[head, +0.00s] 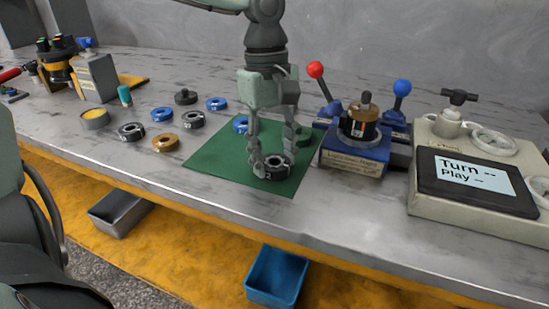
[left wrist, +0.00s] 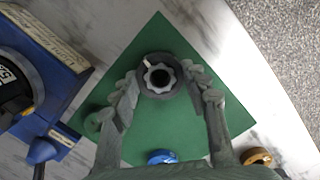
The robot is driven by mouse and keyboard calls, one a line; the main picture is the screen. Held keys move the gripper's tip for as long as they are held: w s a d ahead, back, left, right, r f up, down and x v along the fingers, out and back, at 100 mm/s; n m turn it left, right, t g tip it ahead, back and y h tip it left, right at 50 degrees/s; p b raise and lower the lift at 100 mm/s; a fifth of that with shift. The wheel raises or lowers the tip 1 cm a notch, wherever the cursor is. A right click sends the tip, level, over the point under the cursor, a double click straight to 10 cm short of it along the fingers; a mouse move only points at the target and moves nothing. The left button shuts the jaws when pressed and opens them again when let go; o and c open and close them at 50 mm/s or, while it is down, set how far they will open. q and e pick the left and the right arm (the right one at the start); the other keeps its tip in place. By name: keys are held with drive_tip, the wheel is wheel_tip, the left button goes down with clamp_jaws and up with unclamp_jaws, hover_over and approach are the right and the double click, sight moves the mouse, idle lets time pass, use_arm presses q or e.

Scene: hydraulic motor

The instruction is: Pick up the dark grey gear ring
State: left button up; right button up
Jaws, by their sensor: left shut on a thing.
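The dark grey gear ring (head: 275,172) is at the front part of the green mat (head: 222,163), with a toothed inner hole. My left gripper (head: 274,163) comes down over it from above and is shut on it, a finger on either side. In the left wrist view the ring (left wrist: 159,76) lies between the fingertips of the gripper (left wrist: 161,80). I cannot tell whether the ring is clear of the mat. My right gripper is not in view.
A blue ring (head: 240,125) and a green ring (head: 303,135) are at the mat's back part. Several other rings lie left of the mat. A blue lever fixture (head: 352,158) stands close on the right, then a device with a screen (head: 475,178). The front edge is clear.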

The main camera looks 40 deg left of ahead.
sight(269, 161)
use_arm(q)
drive_tip(key=r, duration=0.4)
drive_tip(key=shift+s+a+r, duration=0.3)
drive_tip(key=shift+a+r, duration=0.05)
drive_tip(key=shift+a, duration=0.05)
drive_tip(key=s+a+r, duration=0.6)
drive_tip(key=s+a, duration=0.1)
drive_tip(key=shift+s+a+b, duration=0.25)
drive_tip(key=shift+s+b, duration=0.05)
drive_tip(key=shift+b, duration=0.05)
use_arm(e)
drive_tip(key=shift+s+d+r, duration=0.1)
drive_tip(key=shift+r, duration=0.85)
use_arm(q)
drive_tip(key=shift+r+p, duration=0.85)
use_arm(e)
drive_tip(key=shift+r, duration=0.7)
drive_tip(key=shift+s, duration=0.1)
